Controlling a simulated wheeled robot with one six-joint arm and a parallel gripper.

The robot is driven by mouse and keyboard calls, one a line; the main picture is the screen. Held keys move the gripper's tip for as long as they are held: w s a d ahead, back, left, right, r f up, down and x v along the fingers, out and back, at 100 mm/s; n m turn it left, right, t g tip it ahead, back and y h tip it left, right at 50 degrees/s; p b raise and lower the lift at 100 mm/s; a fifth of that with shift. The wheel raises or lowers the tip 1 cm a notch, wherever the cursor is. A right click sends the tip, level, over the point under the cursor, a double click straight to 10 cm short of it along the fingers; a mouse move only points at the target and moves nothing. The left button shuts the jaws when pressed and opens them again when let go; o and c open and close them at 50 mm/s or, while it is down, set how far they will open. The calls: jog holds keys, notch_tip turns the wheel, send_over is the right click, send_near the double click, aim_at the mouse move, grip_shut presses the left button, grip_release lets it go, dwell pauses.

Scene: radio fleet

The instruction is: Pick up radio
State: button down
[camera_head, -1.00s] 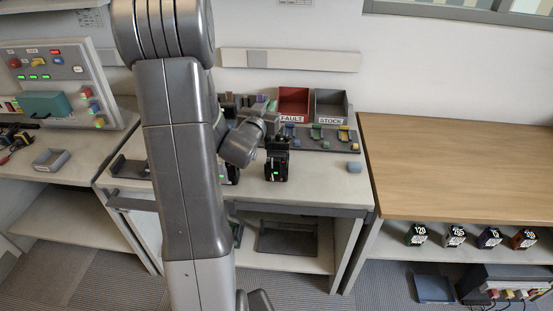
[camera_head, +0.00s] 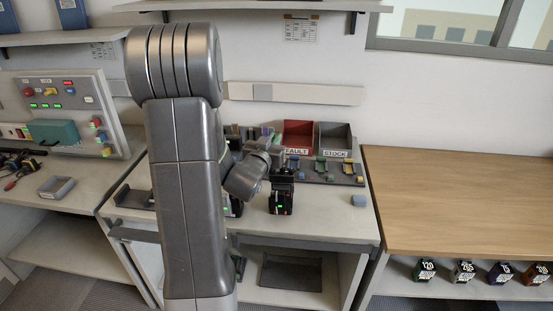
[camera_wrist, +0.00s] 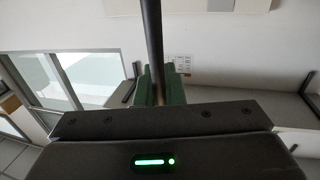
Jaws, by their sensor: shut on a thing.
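A black radio (camera_head: 282,196) with a small green light and an orange-red mark is upright at the middle of the grey desk in the head view. My gripper (camera_head: 284,175) comes down over its top and is shut on it. I cannot tell whether the radio's base touches the desk. In the wrist view, a dark housing with a green light bar fills the bottom. A dark upright rod and a green block (camera_wrist: 173,88) show beyond it; I cannot tell what they belong to. My arm hides most of another dark unit with a green light.
Behind the radio stand a red FAULT bin (camera_head: 298,138), a grey STOCK bin (camera_head: 335,138) and a rack with coloured pieces (camera_head: 320,167). A wooden counter (camera_head: 450,195) is clear. A control panel (camera_head: 67,100) stands left.

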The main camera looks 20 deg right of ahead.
notch_tip(320, 180, up, 24)
jog(key=p, duration=0.8)
jog(key=shift+f, duration=0.25)
dwell(0.8)
